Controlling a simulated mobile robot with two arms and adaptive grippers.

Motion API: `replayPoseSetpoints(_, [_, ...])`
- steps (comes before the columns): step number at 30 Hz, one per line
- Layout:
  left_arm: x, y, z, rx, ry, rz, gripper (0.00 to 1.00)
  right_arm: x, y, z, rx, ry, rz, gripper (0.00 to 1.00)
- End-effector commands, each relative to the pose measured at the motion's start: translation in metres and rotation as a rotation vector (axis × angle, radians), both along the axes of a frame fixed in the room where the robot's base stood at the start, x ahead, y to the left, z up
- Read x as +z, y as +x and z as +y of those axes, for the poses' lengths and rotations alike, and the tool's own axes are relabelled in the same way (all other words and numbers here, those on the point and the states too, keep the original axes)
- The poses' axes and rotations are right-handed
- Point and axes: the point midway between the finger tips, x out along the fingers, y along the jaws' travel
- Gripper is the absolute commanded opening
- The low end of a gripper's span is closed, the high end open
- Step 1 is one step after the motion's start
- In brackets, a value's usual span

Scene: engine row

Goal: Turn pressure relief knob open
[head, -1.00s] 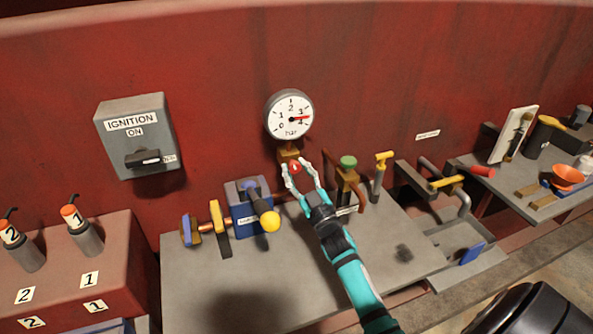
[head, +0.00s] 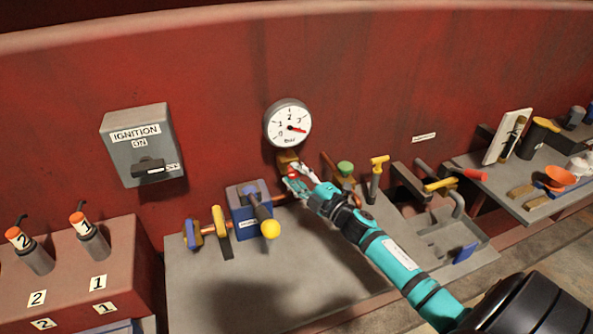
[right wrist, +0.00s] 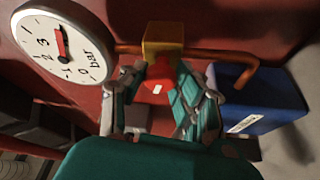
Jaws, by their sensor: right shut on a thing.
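The red pressure relief knob (head: 293,174) sits on a yellow brass fitting (head: 287,158) on the pipe just below the round pressure gauge (head: 288,123). My right gripper (head: 297,182) reaches it from the lower right and is shut on the knob. In the right wrist view the knob (right wrist: 158,88), with a small white mark, lies between the fingers, below the yellow block (right wrist: 164,38). The fingers partly hide the knob. The gauge needle points to the lower right in the head view, past the 3. My left gripper is not in view.
A blue box (head: 247,212) with a yellow-knobbed lever stands to the left. A green-topped valve (head: 345,168) and a yellow tap (head: 378,162) stand close on the right. A grey ignition box (head: 142,146) is on the red wall. The bench front is clear.

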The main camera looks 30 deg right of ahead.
Motion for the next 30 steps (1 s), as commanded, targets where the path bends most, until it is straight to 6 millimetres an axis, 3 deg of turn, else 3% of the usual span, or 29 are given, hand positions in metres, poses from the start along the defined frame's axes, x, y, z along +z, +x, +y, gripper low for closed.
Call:
replayPoseSetpoints(12, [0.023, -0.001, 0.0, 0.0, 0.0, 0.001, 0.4, 0.0, -0.001, 0.001, 0.002, -0.238, 0.061, 0.0])
replayPoseSetpoints(30, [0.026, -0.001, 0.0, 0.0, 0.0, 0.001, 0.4, -0.002, -0.001, 0.001, 0.002, -0.293, 0.076, 0.0])
